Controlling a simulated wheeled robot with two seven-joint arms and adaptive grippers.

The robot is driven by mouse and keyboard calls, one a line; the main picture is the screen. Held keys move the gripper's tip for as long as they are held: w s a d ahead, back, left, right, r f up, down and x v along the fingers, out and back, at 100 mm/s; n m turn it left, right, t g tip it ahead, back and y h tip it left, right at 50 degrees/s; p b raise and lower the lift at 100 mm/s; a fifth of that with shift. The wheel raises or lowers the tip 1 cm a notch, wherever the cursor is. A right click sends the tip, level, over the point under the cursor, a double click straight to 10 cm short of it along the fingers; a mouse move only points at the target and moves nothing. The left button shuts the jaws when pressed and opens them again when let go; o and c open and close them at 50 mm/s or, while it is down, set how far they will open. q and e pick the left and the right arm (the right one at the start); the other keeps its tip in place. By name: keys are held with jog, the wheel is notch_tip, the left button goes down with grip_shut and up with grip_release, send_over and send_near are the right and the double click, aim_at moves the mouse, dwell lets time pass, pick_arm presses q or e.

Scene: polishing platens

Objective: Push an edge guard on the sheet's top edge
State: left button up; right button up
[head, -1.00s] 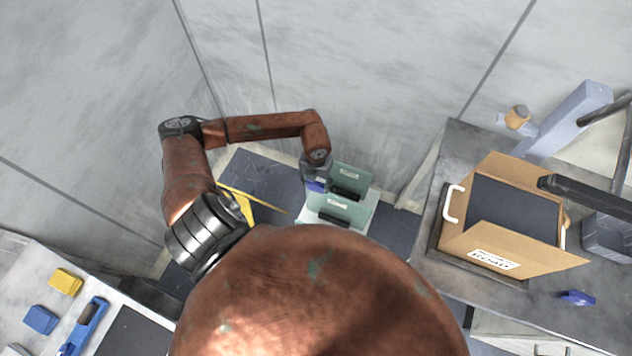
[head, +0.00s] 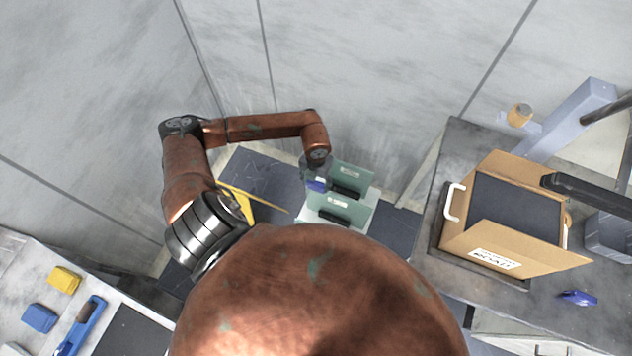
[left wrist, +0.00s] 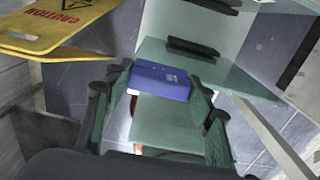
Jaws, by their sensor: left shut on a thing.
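My left gripper (head: 314,178) is shut on a blue edge guard (left wrist: 160,82), which shows between its two fingers in the left wrist view. In the head view a small part of the edge guard (head: 316,186) shows below the wrist. The guard is at the left end of the green glass-like sheets (head: 354,176). Green sheet surface (left wrist: 228,78) also shows just beyond the guard in the left wrist view. I cannot tell whether the guard touches a sheet edge. My right gripper is not in view.
A cardboard box (head: 480,242) with a dark panel stands on the right bench, with another blue piece (head: 578,297) near it. The left bench holds a yellow block (head: 65,280) and a blue block (head: 39,319).

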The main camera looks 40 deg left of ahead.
pick_arm(q)
jog(key=shift+f, duration=0.4)
dwell(0.7)
jog(key=o, duration=1)
notch_tip(320, 180, up, 12)
jog(key=shift+d, duration=0.1)
dwell(0.6)
